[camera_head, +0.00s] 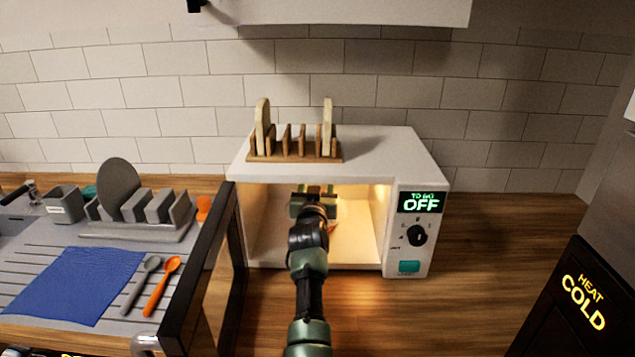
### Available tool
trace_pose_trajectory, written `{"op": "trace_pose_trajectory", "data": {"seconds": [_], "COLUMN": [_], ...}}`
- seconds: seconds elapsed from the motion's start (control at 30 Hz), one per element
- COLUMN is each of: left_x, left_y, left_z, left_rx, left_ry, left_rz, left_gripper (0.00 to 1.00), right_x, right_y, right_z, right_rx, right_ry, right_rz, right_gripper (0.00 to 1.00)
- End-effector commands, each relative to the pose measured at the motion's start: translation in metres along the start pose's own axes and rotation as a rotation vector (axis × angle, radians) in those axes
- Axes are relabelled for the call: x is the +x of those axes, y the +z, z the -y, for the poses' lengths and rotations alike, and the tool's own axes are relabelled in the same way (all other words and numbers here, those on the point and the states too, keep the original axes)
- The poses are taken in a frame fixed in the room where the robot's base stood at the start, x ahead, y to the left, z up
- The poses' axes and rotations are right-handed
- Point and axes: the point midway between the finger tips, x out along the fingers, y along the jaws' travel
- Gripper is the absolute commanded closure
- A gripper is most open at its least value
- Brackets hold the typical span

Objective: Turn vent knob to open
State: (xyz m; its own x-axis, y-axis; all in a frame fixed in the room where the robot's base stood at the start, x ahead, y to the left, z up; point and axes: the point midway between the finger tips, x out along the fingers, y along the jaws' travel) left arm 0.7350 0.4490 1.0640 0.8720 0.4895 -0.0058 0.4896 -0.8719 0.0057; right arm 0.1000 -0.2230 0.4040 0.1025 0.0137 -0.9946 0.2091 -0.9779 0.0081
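A white microwave-like box (440,165) stands on the counter with its dark door (205,275) swung open at the left. Its front panel has a round black knob (417,236) with a light pointer mark, below a display reading "OFF". The markings around this knob are too small to read, and I see no readable vent label. One green and black arm, apparently my left, rises from the bottom centre. Its gripper (314,191) is inside the lit cavity, left of the knob and apart from it. Its fingertips are too small to judge. My other gripper is not in view.
A wooden rack (295,156) with pale slices stands on the box. At the left are a grey dish rack (140,222), a blue cloth (75,284) and two spoons (160,287). A dark "HEAT COLD" unit (570,310) stands at the right. Bare counter (490,240) lies between.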

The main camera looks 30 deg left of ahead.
Motion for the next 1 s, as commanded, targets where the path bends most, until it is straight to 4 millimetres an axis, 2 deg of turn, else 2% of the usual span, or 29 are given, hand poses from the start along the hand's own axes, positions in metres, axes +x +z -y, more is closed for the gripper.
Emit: {"op": "trace_pose_trajectory", "data": {"seconds": [0.17, 0.3, 0.37, 0.77, 1.0], "left_x": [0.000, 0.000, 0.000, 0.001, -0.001], "left_y": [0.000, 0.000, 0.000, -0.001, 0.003], "left_z": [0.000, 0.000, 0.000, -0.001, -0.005], "left_rx": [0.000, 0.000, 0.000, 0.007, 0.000], "left_ry": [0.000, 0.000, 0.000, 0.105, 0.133], "left_rz": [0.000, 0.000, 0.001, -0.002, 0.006], "left_gripper": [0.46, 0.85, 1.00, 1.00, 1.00], "right_x": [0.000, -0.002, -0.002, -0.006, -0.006], "right_y": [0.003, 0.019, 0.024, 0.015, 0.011], "right_z": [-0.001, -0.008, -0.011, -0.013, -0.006], "right_rx": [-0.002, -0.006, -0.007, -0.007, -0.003], "right_ry": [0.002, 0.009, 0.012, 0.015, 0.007], "right_rz": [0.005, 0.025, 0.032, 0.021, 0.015], "right_gripper": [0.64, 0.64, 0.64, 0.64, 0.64]}}
